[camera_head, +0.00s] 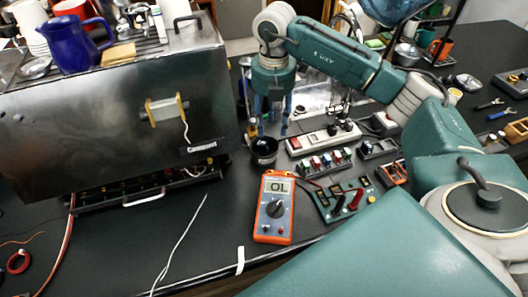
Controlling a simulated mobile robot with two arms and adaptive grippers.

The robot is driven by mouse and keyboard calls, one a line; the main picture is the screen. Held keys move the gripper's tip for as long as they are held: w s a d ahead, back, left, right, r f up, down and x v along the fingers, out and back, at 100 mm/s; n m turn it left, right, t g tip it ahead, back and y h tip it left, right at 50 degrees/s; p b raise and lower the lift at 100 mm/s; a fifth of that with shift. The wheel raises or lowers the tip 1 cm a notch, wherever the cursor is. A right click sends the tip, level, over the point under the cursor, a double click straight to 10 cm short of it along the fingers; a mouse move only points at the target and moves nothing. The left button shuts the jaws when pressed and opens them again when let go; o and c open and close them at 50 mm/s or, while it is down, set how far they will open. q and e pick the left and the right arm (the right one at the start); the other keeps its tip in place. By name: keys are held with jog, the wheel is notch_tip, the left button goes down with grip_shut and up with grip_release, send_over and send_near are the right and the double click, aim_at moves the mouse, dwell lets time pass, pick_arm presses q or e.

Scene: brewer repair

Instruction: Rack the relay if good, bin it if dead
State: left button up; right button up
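My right gripper (271,122) points down just above and behind a small black round cup (264,158). Its two fingers look spread apart, with nothing clearly held between them. An orange multimeter (273,208) lies in front of the cup, and its display reads OL. A green test board (343,198) with red and black probes or plugs is right of the meter. Behind it a dark rack (325,163) holds several small coloured blocks. I cannot pick out a loose relay; the cup's inside is dark. My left gripper is not in view.
A steel brewer (120,115) with an open lower bay fills the left, a blue jug (72,42) on top. A power strip (322,138) lies behind the rack. Tools (490,104) lie at right.

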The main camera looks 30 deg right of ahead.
notch_tip(320, 180, up, 12)
dwell(0.6)
